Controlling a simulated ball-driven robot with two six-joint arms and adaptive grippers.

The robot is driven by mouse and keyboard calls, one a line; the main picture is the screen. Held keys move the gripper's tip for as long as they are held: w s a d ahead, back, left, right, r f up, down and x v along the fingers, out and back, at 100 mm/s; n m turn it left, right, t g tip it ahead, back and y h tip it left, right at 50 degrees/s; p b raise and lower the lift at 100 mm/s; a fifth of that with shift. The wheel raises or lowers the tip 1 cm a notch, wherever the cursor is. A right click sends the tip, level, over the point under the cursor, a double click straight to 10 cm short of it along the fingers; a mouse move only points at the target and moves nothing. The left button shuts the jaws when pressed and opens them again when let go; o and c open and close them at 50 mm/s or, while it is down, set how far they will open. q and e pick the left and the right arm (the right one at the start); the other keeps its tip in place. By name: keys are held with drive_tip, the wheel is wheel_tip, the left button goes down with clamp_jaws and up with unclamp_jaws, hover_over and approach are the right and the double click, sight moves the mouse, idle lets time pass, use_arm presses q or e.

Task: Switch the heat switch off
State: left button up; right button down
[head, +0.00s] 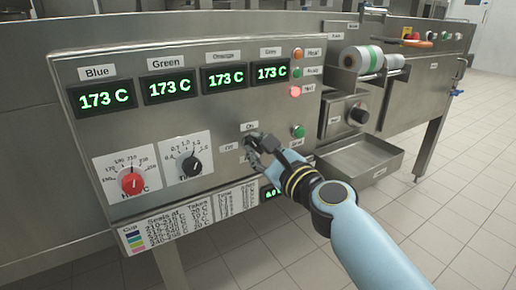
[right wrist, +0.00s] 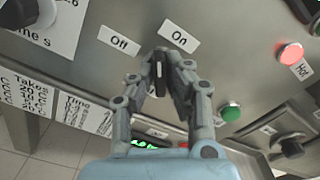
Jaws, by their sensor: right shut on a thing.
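The heat switch (right wrist: 158,70) is a small dark knob on the steel panel (head: 225,110), below the "Off" (right wrist: 119,40) and "On" (right wrist: 179,36) labels in the right wrist view. My right gripper (right wrist: 165,68) is shut on it, with the fingers on both sides hiding most of it. Which label the switch points at cannot be told. In the head view my right gripper (head: 255,148) is at the panel, just under the "On" label (head: 250,126) and right of the "Off" label (head: 228,148). My left gripper is not in view.
Displays (head: 104,97) read 173 C. The red "Hot" light (head: 295,91) glows; an orange light (head: 297,53) sits above. A green button (head: 298,131) is close right of my gripper. A black dial (head: 191,166) and red dial (head: 132,184) are to the left; a steel tray (head: 365,160) is right.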

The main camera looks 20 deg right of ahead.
drive_tip(key=shift+f+n, duration=0.1)
drive_tip(key=shift+n, duration=0.3)
drive_tip(key=n+b, duration=0.1)
drive_tip(key=n, duration=0.4)
drive_tip(key=shift+b, duration=0.35)
drive_tip(key=n+b, duration=0.1)
drive_tip(key=n, duration=0.3)
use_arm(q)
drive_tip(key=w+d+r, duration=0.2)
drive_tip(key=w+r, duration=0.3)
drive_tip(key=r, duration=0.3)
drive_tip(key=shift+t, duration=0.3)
use_arm(e)
drive_tip(key=shift+n, duration=0.6)
drive_tip(key=c, duration=1.4)
unclamp_jaws()
drive_tip(key=shift+o, duration=0.2)
drive_tip(key=shift+s, duration=0.15)
